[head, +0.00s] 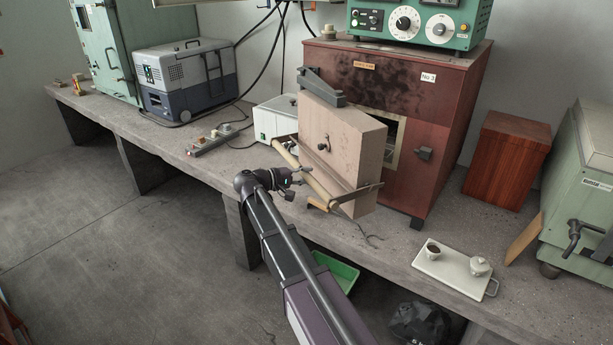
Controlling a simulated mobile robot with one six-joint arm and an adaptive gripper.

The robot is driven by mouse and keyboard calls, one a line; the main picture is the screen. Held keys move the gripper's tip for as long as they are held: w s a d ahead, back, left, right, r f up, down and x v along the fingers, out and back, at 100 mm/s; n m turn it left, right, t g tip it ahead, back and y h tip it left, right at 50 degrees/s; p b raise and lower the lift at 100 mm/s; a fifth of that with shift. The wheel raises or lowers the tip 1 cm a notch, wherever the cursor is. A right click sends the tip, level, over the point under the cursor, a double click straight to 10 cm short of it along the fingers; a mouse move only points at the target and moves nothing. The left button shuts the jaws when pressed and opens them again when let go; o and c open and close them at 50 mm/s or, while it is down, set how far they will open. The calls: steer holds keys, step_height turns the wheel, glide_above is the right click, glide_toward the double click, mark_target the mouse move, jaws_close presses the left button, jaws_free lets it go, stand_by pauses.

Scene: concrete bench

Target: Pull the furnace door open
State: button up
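The furnace (335,65) is a red-brown box on the bench, labelled No 3. Its thick, pale pinkish door (345,138) stands ajar, swung out toward the front. Part of the framed opening (397,140) shows behind the door's right edge. A long tan bar handle (318,189) runs across the door's front on metal brackets. My gripper (299,182) is at the middle of this bar, on its near left side. Its fingers look spread apart. I cannot tell whether the bar lies between them or whether they touch it.
A white box (272,118) stands left of the door. A tray with cups (453,268) lies on the bench at front right. A reddish wooden box (508,160) and a green machine (585,190) stand further right. A green tub (336,270) is below the bench.

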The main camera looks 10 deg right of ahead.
steer(key=shift+o, duration=1.3)
steer(key=shift+d, duration=0.2)
steer(key=shift+a, duration=0.2)
steer(key=s+p+v, duration=0.1)
steer(key=p+v, duration=0.1)
steer(key=v, duration=1.3)
steer(key=shift+s, duration=0.4)
stand_by(0.3)
steer(key=shift+r, duration=0.1)
steer(key=shift+c, duration=0.2)
